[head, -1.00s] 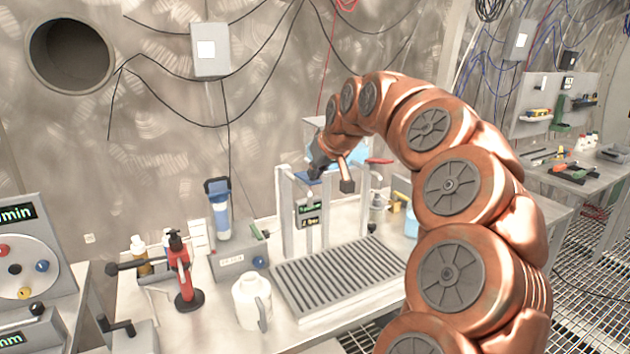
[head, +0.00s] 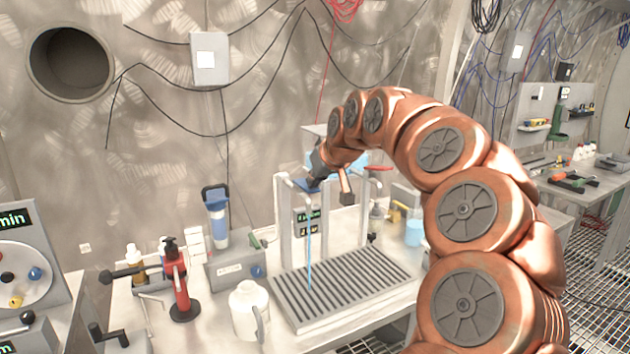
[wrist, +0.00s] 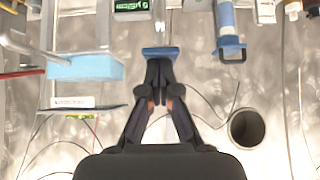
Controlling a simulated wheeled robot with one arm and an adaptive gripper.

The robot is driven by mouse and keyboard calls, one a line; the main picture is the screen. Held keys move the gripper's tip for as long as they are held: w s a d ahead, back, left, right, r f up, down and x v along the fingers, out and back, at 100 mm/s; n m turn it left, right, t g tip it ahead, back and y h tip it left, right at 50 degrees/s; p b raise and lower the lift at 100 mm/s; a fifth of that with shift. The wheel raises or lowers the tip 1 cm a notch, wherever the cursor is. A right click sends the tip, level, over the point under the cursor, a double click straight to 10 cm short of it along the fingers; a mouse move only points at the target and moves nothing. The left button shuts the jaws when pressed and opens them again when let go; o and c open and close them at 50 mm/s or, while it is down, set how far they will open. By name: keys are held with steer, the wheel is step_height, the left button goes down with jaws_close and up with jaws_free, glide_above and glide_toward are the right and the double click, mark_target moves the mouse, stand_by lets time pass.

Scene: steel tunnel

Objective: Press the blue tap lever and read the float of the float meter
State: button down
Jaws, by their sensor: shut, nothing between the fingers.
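The blue tap lever (wrist: 160,52) is at the tips of my gripper (wrist: 161,62) in the wrist view. The shut, empty fingers meet its edge and seem to touch it. In the head view the lever (head: 303,186) shows as a small blue piece under my gripper (head: 312,176), partly hidden. A thin blue water stream (head: 309,245) falls from the tap onto the grooved drain tray (head: 340,281). A small display with green digits (head: 307,215) is on the tap frame, and also in the wrist view (wrist: 131,5); its digits are too small to read. I cannot pick out the float meter surely.
A tank with light blue water (wrist: 85,68) is beside the lever. A white jug (head: 249,310), a red stand (head: 182,290) and a blue filter housing (head: 217,218) stand left of the tray. A red-handled valve (head: 379,169) is close right of my gripper.

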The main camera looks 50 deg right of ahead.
steer(key=shift+r, duration=0.8)
steer(key=shift+w+r+p, duration=0.1)
steer(key=shift+r+p, duration=0.2)
steer(key=shift+p, duration=0.1)
steer(key=r+p, duration=0.1)
steer(key=r, duration=0.3)
steer(key=shift+w+d+p, duration=0.15)
steer(key=shift+w+p, duration=0.2)
steer(key=shift+w, duration=0.05)
steer(key=w+r+b+v, duration=0.1)
steer(key=b+v, duration=0.1)
steer(key=v, duration=0.7)
steer(key=shift+d, duration=0.15)
steer(key=shift+r, duration=0.15)
